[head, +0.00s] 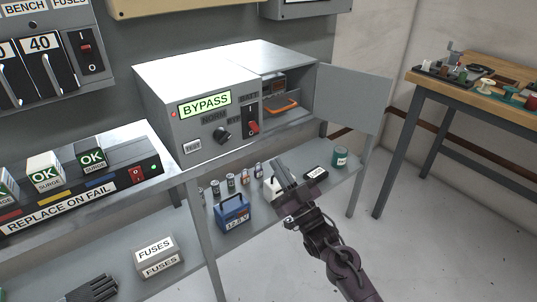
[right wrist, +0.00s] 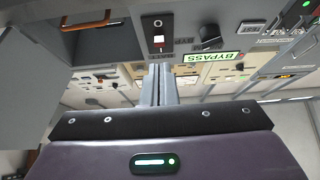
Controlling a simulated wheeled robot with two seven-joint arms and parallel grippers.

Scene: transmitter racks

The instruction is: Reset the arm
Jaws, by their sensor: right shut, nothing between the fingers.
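My right gripper (head: 284,174) is in front of the bypass cabinet, over the lower shelf, its arm coming up from the bottom right. Its two fingers are together with nothing between them; they also show in the right wrist view (right wrist: 159,88), pointing toward the cabinet. The grey and white bypass cabinet (head: 190,87) has a lit BYPASS label, a black knob (head: 221,134) and a red switch (head: 253,127). Its right compartment stands open, with the door (head: 350,98) swung out to the right and an orange handle (head: 284,107) inside. My left gripper does not show.
The lower shelf holds a blue 12.8 V battery (head: 233,213), small cylinders, a green can (head: 340,157) and FUSES boxes (head: 156,257). SURGE blocks (head: 45,172) stand on a panel at left. A wooden workbench (head: 480,92) stands at right. The floor between is clear.

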